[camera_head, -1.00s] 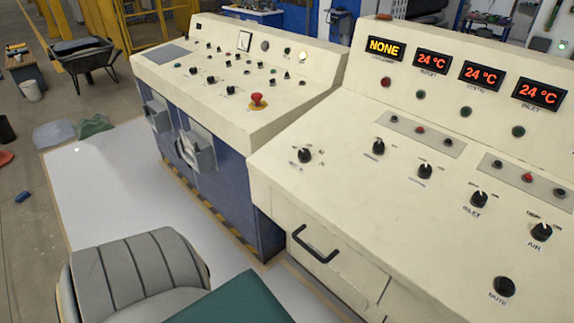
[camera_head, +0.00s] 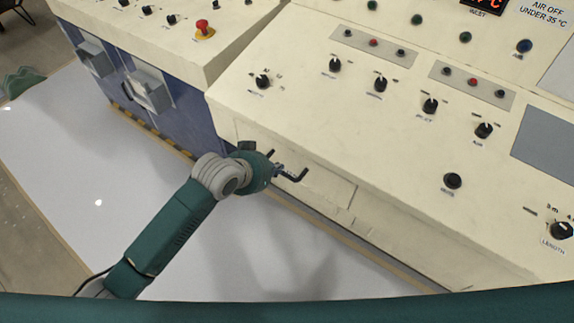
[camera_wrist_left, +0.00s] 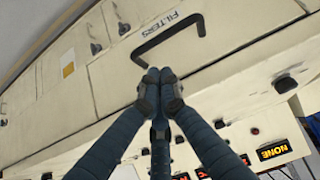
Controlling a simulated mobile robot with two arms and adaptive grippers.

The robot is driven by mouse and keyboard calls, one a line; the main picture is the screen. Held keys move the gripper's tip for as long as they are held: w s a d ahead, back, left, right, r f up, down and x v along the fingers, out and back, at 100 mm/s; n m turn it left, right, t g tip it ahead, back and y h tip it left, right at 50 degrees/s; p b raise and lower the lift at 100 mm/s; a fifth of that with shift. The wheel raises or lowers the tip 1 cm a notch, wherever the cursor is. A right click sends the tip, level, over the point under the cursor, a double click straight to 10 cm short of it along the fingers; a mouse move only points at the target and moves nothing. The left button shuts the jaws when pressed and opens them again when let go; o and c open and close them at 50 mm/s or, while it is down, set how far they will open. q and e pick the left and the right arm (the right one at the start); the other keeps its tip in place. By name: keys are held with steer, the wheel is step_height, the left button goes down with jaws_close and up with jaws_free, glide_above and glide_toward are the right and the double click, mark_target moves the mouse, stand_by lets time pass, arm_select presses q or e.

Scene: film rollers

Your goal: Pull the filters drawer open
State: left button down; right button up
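The filters drawer (camera_head: 325,188) is a cream front panel low on the console, and it looks flush with the panels around it. Its black bar handle (camera_head: 299,177) is partly hidden behind my left gripper (camera_head: 279,170) in the head view. There, the dark fingertips of my left gripper (camera_wrist_left: 159,76) are together, just beside one end of the handle. The bar is not between them; whether they touch the handle I cannot tell. My right gripper is not in view.
The cream console (camera_head: 350,115) carries knobs and buttons above the drawer. A blue cabinet (camera_head: 165,95) with a red emergency button (camera_head: 204,30) on its top stands to the left. The white floor area (camera_head: 60,170) in front is clear.

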arm_select(q)
steer(key=x, duration=0.8)
steer(key=shift+w+d+f, duration=0.15)
steer(key=shift+w+f, duration=0.05)
steer(key=shift+f, duration=0.15)
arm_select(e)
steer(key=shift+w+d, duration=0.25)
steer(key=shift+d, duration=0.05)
arm_select(q)
steer(key=shift+s, duration=0.1)
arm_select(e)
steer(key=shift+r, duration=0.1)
